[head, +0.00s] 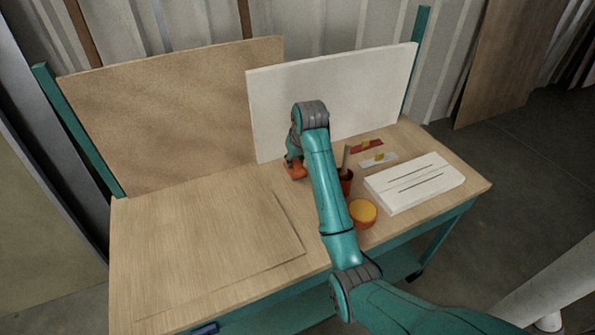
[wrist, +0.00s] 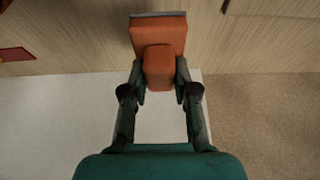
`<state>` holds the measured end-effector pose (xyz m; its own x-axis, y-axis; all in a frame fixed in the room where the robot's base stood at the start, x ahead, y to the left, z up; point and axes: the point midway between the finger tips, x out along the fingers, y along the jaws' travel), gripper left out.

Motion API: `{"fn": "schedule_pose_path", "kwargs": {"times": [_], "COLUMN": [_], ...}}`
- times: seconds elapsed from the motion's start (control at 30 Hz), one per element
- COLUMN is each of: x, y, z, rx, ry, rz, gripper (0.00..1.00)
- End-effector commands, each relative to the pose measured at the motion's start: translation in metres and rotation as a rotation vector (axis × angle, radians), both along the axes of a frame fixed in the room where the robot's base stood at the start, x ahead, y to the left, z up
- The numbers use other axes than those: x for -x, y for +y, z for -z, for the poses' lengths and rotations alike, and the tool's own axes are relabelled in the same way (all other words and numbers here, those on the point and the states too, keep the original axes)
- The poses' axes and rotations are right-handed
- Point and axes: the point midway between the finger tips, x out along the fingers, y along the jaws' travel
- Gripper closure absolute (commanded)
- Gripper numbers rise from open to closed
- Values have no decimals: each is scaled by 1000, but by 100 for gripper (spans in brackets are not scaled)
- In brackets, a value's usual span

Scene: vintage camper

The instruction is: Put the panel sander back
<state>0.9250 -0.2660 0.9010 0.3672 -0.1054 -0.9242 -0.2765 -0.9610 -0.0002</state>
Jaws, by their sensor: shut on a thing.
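The panel sander (wrist: 172,28) is an orange block with a raised orange grip and a grey strip along its far edge. My gripper (wrist: 160,82) is shut on the grip, one finger on each side. In the head view the orange sander (head: 296,171) shows beneath my gripper (head: 293,160), over the back middle of the bench, in front of the white board. My wrist partly hides it there. I cannot tell whether its underside touches the bench.
The wooden bench (head: 190,240) carries a thin wood sheet at left. A tan board (head: 170,110) and a white board (head: 350,95) stand behind. Right of my arm are a dark red cup (head: 347,183), a yellow-topped pot (head: 363,212), a white slotted block (head: 415,182) and small red and white cards.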

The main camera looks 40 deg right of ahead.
Motion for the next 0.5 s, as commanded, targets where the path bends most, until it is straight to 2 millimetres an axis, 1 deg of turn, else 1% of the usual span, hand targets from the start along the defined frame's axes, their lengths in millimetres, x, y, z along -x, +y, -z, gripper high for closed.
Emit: {"fn": "schedule_pose_path", "kwargs": {"times": [0.03,0.23,0.4,0.5], "x": [0,0,1,0], "y": [0,0,0,0], "z": [6,18,41,48], "rx": [-1,0,-1,0], "ry": [2,0,3,-1], "rz": [0,0,0,0], "gripper": [99,99,99,99]}}
